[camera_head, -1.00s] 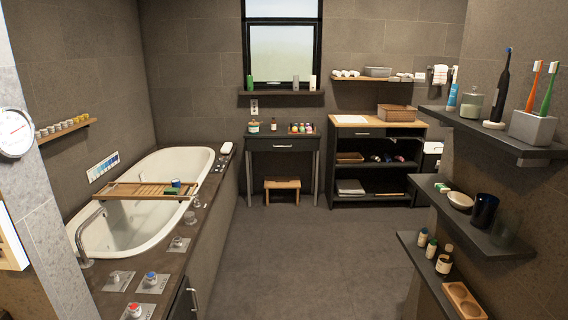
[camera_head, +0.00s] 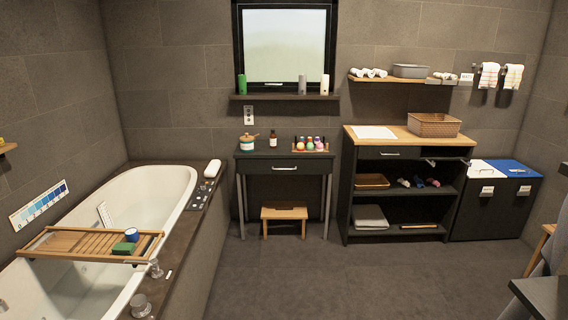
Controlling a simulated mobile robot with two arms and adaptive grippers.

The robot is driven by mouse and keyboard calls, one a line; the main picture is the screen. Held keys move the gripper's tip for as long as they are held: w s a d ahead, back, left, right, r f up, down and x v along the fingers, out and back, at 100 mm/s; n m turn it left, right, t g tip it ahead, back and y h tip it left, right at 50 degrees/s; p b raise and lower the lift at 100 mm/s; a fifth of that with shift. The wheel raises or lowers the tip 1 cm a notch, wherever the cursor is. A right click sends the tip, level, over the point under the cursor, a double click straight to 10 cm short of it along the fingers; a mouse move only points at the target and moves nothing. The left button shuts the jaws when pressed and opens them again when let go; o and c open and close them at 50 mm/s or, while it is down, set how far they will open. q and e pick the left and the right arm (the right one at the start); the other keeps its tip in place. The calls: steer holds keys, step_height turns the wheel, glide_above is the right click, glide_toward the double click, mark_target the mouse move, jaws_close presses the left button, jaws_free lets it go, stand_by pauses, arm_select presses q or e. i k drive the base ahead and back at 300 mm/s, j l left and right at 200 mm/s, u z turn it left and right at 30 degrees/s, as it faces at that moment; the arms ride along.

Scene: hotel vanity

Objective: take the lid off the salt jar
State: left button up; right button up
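A small jar (camera_head: 247,142) with a tan lid stands upright at the left of the dark vanity table (camera_head: 262,154) under the window. It looks like the salt jar, with the lid on it, but it is small at this distance. Neither of my grippers is in view.
A tray of colourful balls (camera_head: 310,146) sits at the table's right. A wooden stool (camera_head: 284,220) stands beneath. The bathtub (camera_head: 160,190) is on the left, a dark shelf unit (camera_head: 398,190) on the right. The floor (camera_head: 300,275) ahead is clear.

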mark_target(246, 137)
steer(key=i, duration=2.4)
